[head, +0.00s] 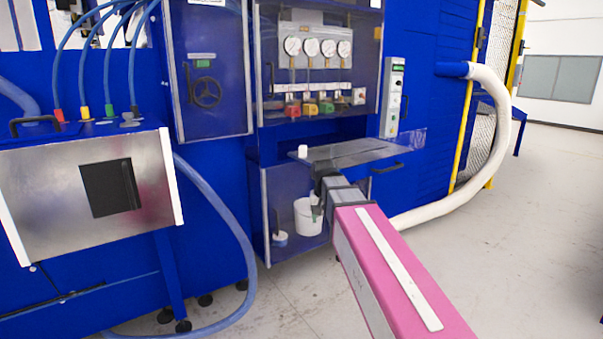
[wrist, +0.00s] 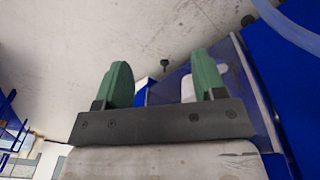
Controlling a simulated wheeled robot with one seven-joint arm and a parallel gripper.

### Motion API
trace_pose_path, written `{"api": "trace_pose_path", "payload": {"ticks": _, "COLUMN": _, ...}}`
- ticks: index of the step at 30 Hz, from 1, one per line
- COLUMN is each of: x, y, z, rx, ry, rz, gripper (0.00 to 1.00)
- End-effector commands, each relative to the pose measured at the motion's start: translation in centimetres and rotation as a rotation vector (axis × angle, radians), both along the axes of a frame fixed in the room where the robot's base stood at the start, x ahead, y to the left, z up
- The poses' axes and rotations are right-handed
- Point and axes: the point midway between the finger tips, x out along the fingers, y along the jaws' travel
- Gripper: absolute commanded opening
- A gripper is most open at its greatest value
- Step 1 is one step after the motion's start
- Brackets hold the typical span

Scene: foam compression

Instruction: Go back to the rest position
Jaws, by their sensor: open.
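My gripper (head: 318,202) is at the end of my pink arm, in front of the blue machine and just below the small shelf. In the wrist view my gripper (wrist: 162,80) shows two green fingers spread well apart. Nothing is held between them. In the head view the fingers are small and partly hidden by my own wrist.
A clear shelf (head: 362,152) juts out above my gripper, with a small white cylinder (head: 302,151) on it. A white bucket (head: 308,218) stands in the compartment below. A steel-fronted box (head: 65,190) is at left, a white hose (head: 470,195) at right. Floor at right is clear.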

Motion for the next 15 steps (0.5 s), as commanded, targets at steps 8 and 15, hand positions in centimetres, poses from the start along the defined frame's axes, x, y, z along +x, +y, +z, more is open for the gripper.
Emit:
{"api": "trace_pose_path", "payload": {"ticks": 8, "x": -3.3, "y": -4.1, "z": -9.1, "rx": 0.015, "ry": 0.029, "rz": 0.032, "gripper": 0.64}}
{"api": "trace_pose_path", "payload": {"ticks": 15, "x": -7.0, "y": -7.3, "z": -16.0, "rx": 0.030, "ry": 0.049, "rz": 0.057, "gripper": 0.64}}
